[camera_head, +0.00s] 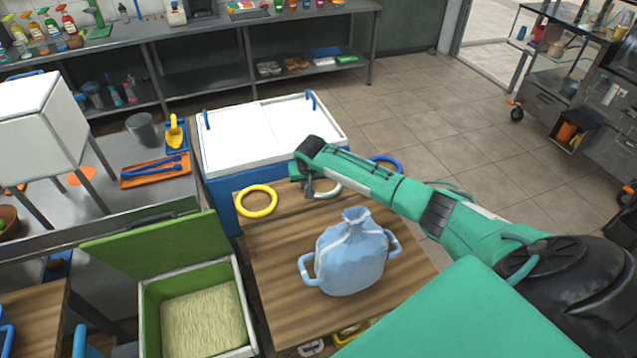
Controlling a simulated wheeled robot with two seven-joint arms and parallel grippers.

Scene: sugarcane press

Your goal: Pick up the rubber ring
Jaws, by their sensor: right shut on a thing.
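Three rings show near the far edge of the wooden table (272,262): a yellow ring (257,201) at its far left corner, a pale grey ring (327,190) in the middle, and a blue ring (386,161) partly hidden behind my right arm. My right gripper (307,187) reaches in from the right and is shut on the near left side of the pale grey ring. The arm hides part of this ring. I cannot tell whether it touches the table or is slightly raised. My left gripper is not in view.
A light blue bag-like container with handles (350,256) stands on the table just in front of the rings. A white-lidded blue cooler (270,133) stands behind. A green bin of grain (203,318) with its lid open is at the lower left. Tiled floor is clear behind.

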